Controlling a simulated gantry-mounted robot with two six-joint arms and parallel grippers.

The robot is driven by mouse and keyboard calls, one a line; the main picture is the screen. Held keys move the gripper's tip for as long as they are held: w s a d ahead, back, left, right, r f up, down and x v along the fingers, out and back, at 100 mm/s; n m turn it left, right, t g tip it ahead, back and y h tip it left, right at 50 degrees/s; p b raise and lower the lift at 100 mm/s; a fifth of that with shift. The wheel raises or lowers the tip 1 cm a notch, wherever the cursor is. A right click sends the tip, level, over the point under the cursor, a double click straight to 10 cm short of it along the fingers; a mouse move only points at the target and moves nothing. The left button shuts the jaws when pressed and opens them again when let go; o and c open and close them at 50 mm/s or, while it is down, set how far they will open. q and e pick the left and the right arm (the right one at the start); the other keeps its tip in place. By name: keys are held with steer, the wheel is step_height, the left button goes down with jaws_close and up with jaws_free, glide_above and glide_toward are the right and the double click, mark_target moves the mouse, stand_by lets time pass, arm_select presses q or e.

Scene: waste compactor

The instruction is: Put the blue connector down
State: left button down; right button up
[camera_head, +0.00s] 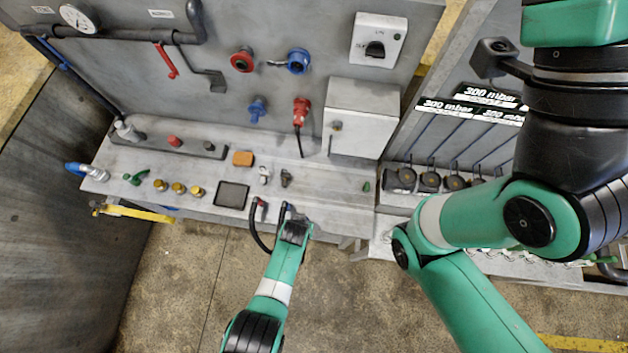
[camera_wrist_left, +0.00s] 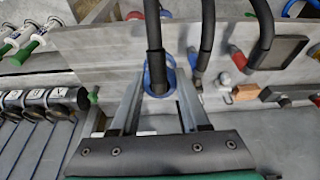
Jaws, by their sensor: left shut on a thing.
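My left gripper (camera_head: 289,217) is shut on the blue connector (camera_head: 283,210), at the front edge of the grey work surface (camera_head: 325,203). In the left wrist view the blue connector (camera_wrist_left: 158,72) shows as a blue ring between the two fingers (camera_wrist_left: 160,100), with a thick black cable running up from it. In the head view the gripper partly hides the connector. Whether it touches the surface I cannot tell. My right arm crosses the right side of the head view, but its gripper is out of frame.
A red connector (camera_head: 262,202) with a black cable is just left of my left gripper. A black tablet (camera_head: 232,195), an orange block (camera_head: 243,158) and several brass fittings (camera_head: 178,188) lie farther left. Red and blue sockets (camera_head: 298,62) are on the back panel. The surface right of the gripper is mostly clear.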

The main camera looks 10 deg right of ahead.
arm_select(q)
steer(key=shift+s+d+g, duration=0.1)
steer(key=shift+s+g, duration=0.2)
steer(key=shift+s, duration=0.1)
steer(key=shift+s+r+m+g+y+p, duration=0.15)
steer(key=shift+s+g, duration=0.3)
steer(key=shift+s, duration=0.45)
steer(key=shift+s+r+m+g+y+p, duration=0.1)
steer(key=shift+s+r+g+y, duration=0.15)
steer(key=shift+s+g, duration=0.45)
steer(key=shift+s+r+m+g+y+p, duration=0.15)
steer(key=shift+s+g+y, duration=0.1)
steer(key=shift+s, duration=0.85)
